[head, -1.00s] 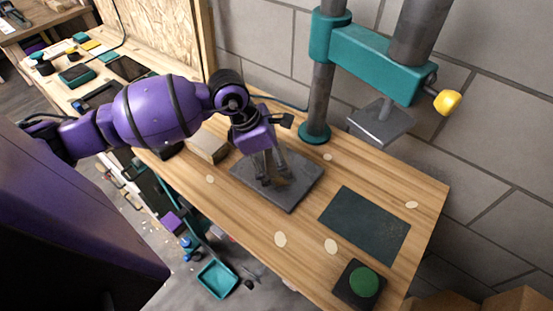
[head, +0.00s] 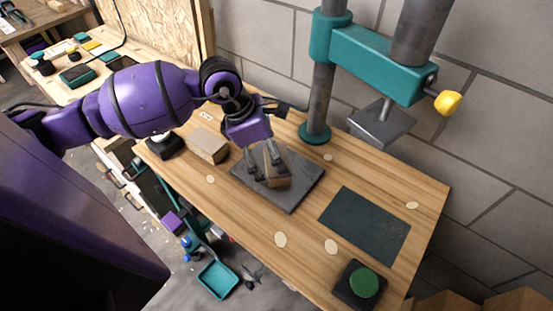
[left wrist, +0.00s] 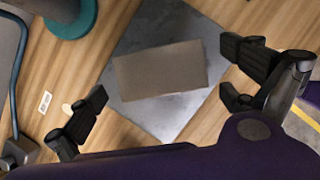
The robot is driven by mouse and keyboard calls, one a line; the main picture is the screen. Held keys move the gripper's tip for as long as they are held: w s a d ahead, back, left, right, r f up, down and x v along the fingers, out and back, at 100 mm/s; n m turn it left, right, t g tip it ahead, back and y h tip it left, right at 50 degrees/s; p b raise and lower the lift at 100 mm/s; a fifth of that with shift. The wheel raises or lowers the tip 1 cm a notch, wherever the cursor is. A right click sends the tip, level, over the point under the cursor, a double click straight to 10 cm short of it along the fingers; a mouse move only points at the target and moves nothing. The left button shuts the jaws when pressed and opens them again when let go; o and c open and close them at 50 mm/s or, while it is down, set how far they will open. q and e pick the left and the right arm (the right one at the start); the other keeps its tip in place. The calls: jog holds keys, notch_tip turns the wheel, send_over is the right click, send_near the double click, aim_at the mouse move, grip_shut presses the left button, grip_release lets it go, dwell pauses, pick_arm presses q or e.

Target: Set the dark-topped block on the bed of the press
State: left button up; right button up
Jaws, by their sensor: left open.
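A block with a dull brown-grey top (head: 282,176) rests on the flat grey plate (head: 292,198) on the wooden bench. In the left wrist view the block (left wrist: 160,70) lies across the plate (left wrist: 167,118), turned relative to its edges. My left gripper (head: 266,164) is over the block. In the left wrist view its open fingers (left wrist: 165,72) stand apart on both sides of the block, with gaps between. The press has a teal arm (head: 375,65) and a grey ram foot (head: 381,124), raised to the right of the plate. My right gripper is not in view.
A second, pale block (head: 208,146) stands left of the plate. A dark mat (head: 365,224) and a green button (head: 364,283) on a black box lie to the right. The press column (head: 317,100) rises behind the plate. Several pale discs dot the bench.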

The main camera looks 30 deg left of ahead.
pick_arm(q)
jog(key=v, duration=0.9)
